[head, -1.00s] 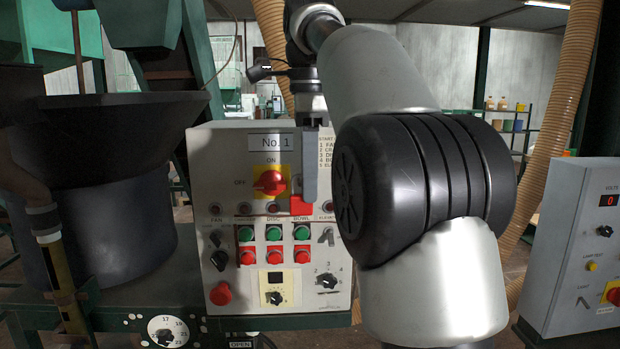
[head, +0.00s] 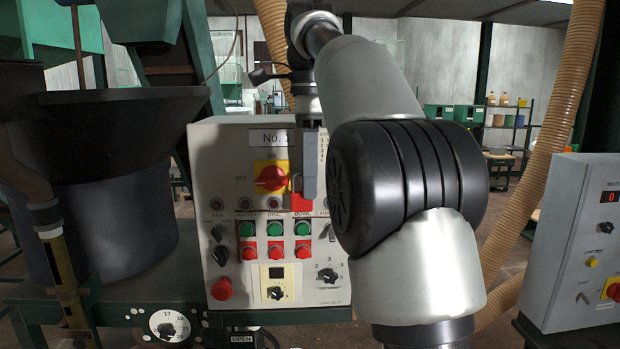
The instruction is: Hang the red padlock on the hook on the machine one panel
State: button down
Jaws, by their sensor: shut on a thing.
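The machine one panel (head: 205,160) is a light grey box labelled "No. 1", with a red and yellow rotary switch (head: 271,178), green and red buttons and black knobs. My gripper (head: 311,185) points down in front of the panel's upper right part. It is shut on the red padlock (head: 302,202), whose red body shows at the fingertips, right of the rotary switch. The padlock's shackle is hidden by the gripper. I cannot make out the hook; my arm covers the panel's right edge.
A large dark bowl (head: 110,180) stands left of the panel. A second grey panel (head: 570,240) is at the far right. A tan ribbed hose (head: 565,110) runs down behind my arm. Shelves with containers (head: 507,118) are at the back right.

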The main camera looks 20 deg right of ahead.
jog(key=c, duration=2)
grip_release()
jog(key=shift+a, duration=0.1)
jog(key=o, duration=0.3)
jog(key=shift+o, duration=0.2)
jog(key=shift+s, duration=0.2)
jog(key=shift+w, duration=0.1)
jog(key=shift+r, duration=0.1)
